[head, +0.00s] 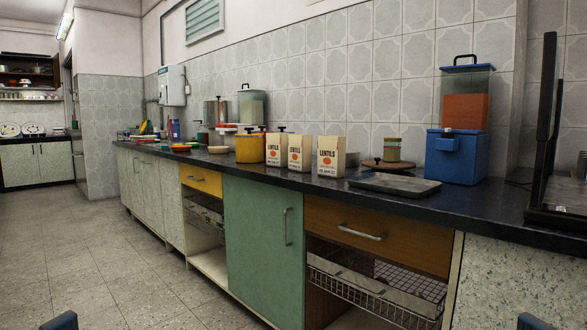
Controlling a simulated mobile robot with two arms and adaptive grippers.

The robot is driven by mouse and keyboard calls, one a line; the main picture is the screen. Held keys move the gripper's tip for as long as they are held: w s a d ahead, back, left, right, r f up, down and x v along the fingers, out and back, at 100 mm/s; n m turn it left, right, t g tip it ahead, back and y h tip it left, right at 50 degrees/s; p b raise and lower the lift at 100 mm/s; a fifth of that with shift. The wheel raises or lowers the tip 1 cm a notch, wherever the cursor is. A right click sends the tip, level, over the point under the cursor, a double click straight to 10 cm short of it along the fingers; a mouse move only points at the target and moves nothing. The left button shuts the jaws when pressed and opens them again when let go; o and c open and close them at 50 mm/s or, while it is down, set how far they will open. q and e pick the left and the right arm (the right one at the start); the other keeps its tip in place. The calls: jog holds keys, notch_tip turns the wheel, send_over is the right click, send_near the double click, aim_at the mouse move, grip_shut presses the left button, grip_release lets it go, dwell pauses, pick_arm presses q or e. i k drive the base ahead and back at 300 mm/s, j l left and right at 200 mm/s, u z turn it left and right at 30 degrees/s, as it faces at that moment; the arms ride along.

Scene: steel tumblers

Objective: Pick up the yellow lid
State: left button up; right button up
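I cannot make out a separate yellow lid with certainty. A yellow pot (250,149) with a dark knob above it stands on the dark counter, left of the lentil packets. A flat brown lid-like disc (388,164) with a small knob lies right of the packets, in front of an olive-yellow container with a reddish top (391,149). A small pale yellow dish (218,150) lies left of the pot. Only dark blue parts, probably of my arms, show at the bottom left and bottom right edges. No gripper fingers are visible.
Several lentil packets (331,157) stand mid-counter. A grey tray (395,184) lies near the front edge, beside a blue box (456,157) under an orange-filled container (466,96). A black-framed object (550,150) stands far right. The tiled floor (90,260) at left is clear.

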aim_at(248, 130)
jog(key=i+j, duration=0.45)
jog(key=j, duration=0.15)
jog(key=i+j, duration=0.5)
